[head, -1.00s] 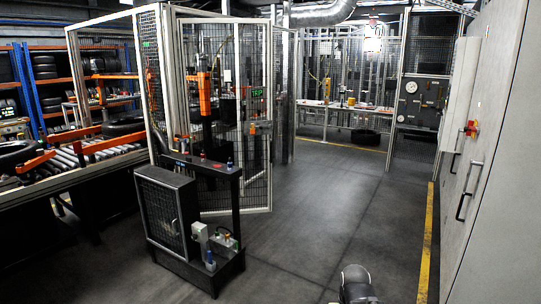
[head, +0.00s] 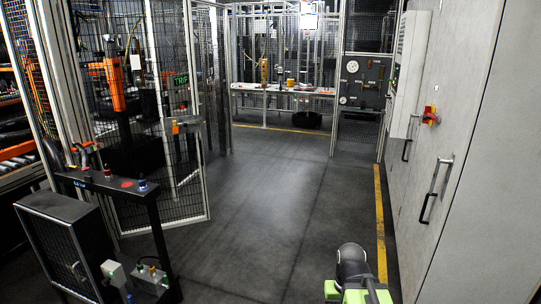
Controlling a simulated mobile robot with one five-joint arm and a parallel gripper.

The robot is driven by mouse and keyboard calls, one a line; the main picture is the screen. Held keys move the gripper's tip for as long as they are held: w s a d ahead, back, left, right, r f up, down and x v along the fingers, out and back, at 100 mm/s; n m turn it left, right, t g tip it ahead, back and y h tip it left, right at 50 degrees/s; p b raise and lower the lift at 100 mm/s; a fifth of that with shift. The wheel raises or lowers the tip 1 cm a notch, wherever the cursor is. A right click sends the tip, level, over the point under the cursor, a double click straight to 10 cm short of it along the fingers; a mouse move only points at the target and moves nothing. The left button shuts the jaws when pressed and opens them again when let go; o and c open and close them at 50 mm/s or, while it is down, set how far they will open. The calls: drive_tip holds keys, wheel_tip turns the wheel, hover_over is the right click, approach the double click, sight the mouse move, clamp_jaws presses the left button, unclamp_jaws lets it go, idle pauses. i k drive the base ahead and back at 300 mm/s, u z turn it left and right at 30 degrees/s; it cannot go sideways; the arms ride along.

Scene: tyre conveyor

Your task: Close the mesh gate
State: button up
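The mesh gate (head: 163,180) is at the left of the head view, a tall panel of dark wire mesh in a pale metal frame. It appears to stand open, angled out from the mesh fence towards the clear floor. An orange and grey latch or handle (head: 187,124) is on its free edge. The lower left of the gate is partly hidden behind a black stand (head: 150,215). My gripper cannot be made out. Only a grey and green part of my arm shows at the bottom edge, well to the right of the gate and apart from it.
A black mesh-fronted cabinet (head: 62,250) stands under the stand at lower left. Tall grey cabinets (head: 480,140) with protruding handles (head: 436,190) line the right, beside a yellow floor line (head: 380,220). A workbench (head: 283,90) is at the back. The middle floor (head: 275,195) is clear.

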sight(168, 123)
drive_tip(key=z, duration=0.05)
drive_tip(key=i, duration=1.9)
drive_tip(key=u, duration=1.3)
drive_tip(key=i, duration=1.35)
drive_tip(key=u, duration=0.8)
